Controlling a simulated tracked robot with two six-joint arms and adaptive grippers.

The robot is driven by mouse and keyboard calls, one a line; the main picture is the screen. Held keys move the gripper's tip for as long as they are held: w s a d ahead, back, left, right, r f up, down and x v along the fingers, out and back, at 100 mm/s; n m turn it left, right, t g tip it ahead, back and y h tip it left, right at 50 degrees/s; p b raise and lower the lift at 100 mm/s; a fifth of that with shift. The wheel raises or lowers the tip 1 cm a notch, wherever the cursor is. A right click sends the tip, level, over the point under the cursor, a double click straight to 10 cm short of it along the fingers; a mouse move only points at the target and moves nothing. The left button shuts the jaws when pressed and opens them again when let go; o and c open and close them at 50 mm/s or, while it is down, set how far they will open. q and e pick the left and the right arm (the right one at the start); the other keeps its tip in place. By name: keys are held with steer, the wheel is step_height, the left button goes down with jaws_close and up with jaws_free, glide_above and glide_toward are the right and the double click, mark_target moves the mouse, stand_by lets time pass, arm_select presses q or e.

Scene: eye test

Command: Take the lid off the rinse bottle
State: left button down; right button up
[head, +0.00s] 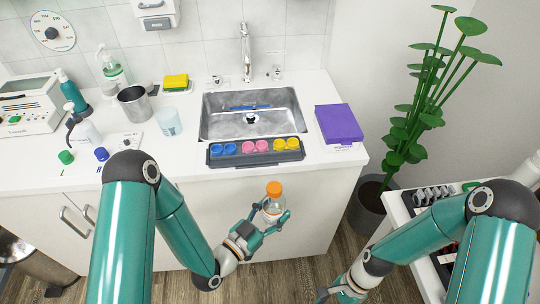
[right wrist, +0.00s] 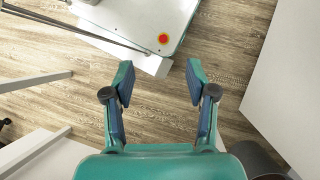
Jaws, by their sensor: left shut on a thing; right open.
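A clear bottle with an orange lid (head: 274,188), which I take to be the rinse bottle (head: 272,205), is held roughly upright in front of the counter. The lid is on its top. My left gripper (head: 271,214) is shut on the bottle's body below the lid, with a finger on each side. My right gripper is low at the bottom edge of the head view, partly cut off, well to the right of the bottle. In the right wrist view my right gripper (right wrist: 159,72) is open with nothing between its fingers, above the wood floor.
The white counter (head: 185,148) holds a sink (head: 225,127), a dark tray of coloured cups (head: 230,162), a purple box (head: 338,123), a metal cup (head: 133,105) and several bottles. A cart (head: 400,214) and a potted plant (head: 368,212) stand at right.

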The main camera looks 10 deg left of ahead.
steer(key=w+a+r+m+h, duration=0.2)
steer(key=w+r+m+h, duration=0.2)
steer(key=w+r+m, duration=0.95)
steer(key=n+t, duration=0.4)
steer(key=n, duration=0.2)
glide_toward(271, 185)
steer(key=shift+w+d+f, duration=0.25)
steer(key=shift+w+d, duration=0.05)
steer(key=shift+s+a+n, duration=0.2)
steer(key=shift+a+n, duration=0.05)
steer(key=shift+a, duration=0.05)
steer(key=shift+s+a+f, duration=0.1)
steer(key=shift+a, duration=0.05)
steer(key=shift+f, duration=3.75)
